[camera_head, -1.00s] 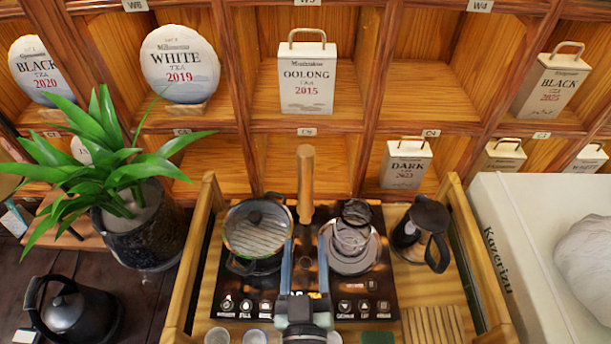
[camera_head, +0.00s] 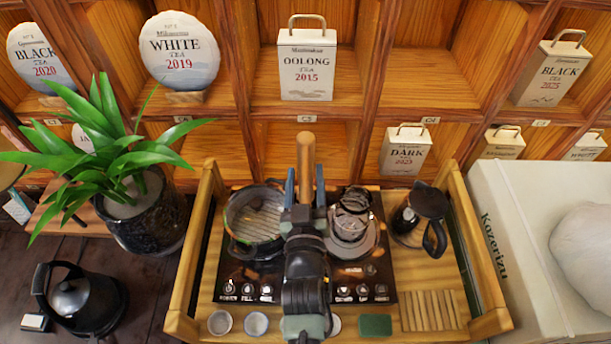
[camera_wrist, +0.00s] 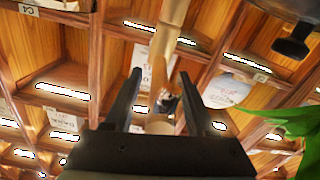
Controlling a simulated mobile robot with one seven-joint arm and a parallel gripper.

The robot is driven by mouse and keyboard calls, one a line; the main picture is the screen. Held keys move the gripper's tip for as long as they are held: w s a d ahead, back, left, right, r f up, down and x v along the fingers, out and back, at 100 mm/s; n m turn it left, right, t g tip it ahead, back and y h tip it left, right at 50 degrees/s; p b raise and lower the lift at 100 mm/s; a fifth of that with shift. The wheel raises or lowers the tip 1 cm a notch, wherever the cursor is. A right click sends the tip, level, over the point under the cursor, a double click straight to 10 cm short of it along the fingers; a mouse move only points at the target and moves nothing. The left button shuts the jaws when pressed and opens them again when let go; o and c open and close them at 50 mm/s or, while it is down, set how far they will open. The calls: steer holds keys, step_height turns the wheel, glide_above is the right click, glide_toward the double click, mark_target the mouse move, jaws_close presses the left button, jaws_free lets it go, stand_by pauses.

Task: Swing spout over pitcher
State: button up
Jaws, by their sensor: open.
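The wooden spout (camera_head: 306,150) stands at the back middle of the stove, its top toward the shelves. My gripper (camera_head: 305,188) is open, with one finger on each side of the spout's lower part. In the wrist view the spout (camera_wrist: 172,28) shows between and beyond the open fingers (camera_wrist: 159,80); I cannot tell if they touch it. A dark pitcher-like vessel with a black handle (camera_head: 428,205) stands at the tray's right. A glass vessel (camera_head: 352,203) sits on the right burner. I cannot tell which is the pitcher. My arm hides the spout's base.
Small cups (camera_head: 256,323), a green block (camera_head: 375,325) and a slatted wooden piece (camera_head: 432,311) lie in front. The wooden tray frame (camera_head: 190,265) surrounds them; shelves with tea boxes (camera_head: 306,70) stand behind.

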jaws_close()
stand_by(0.3)
stand_by(1.2)
